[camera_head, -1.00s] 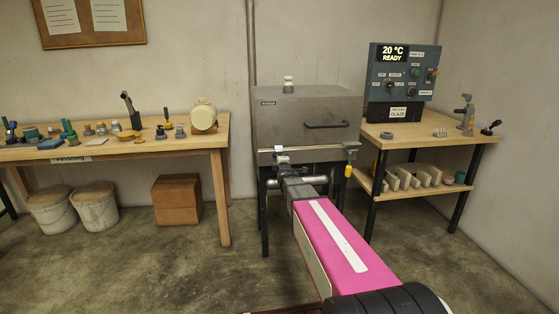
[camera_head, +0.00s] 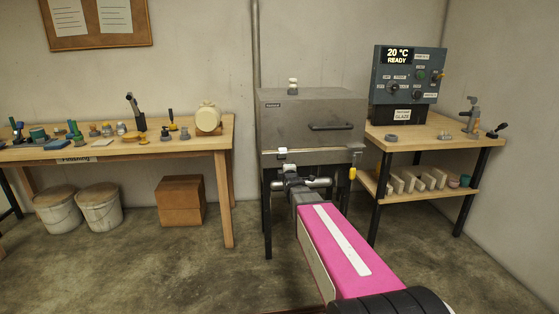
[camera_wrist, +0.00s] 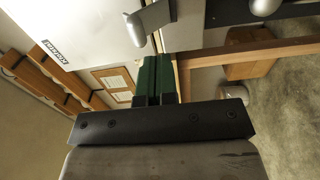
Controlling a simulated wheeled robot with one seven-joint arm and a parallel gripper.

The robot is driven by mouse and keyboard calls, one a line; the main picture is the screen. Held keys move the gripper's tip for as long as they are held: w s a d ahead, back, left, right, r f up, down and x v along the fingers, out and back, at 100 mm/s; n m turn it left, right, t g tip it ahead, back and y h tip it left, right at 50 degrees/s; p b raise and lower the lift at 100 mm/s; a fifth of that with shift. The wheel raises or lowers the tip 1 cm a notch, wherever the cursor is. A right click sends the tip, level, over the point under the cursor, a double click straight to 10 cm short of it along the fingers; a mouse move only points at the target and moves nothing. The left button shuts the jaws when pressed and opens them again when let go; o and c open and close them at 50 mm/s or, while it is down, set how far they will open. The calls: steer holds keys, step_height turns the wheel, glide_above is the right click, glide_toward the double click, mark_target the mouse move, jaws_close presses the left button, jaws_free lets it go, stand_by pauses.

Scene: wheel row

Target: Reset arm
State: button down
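The grey kiln (camera_head: 310,112) stands in the middle of the head view with its lid down and a dark handle on its front. My pink arm reaches toward the kiln front, low and just left of its middle. My gripper is mostly hidden behind the arm in the head view. In the wrist view its two dark green fingers (camera_wrist: 156,80) lie side by side, close together, with nothing seen between them. The kiln's pale labelled face (camera_wrist: 85,35) fills the upper left of that view, close to the fingers. I cannot tell whether they touch it.
A control box (camera_head: 408,75) reading "20 °C READY" stands on a wooden side table (camera_head: 440,130) at right. A long workbench (camera_head: 190,147) with tools is at left. Buckets (camera_head: 100,208) and a brown box (camera_head: 180,200) sit beneath it.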

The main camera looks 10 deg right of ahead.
steer(key=s+f+m+g, duration=0.6)
steer(key=s+f, duration=0.1)
steer(key=f, duration=0.3)
steer(key=s+f+m+g, duration=0.5)
steer(key=s+m+g, duration=0.1)
steer(key=s, duration=0.6)
steer(key=s+f+m+g, duration=0.5)
steer(key=s+m+g, duration=0.1)
steer(key=s, duration=0.6)
steer(key=shift+f, duration=0.25)
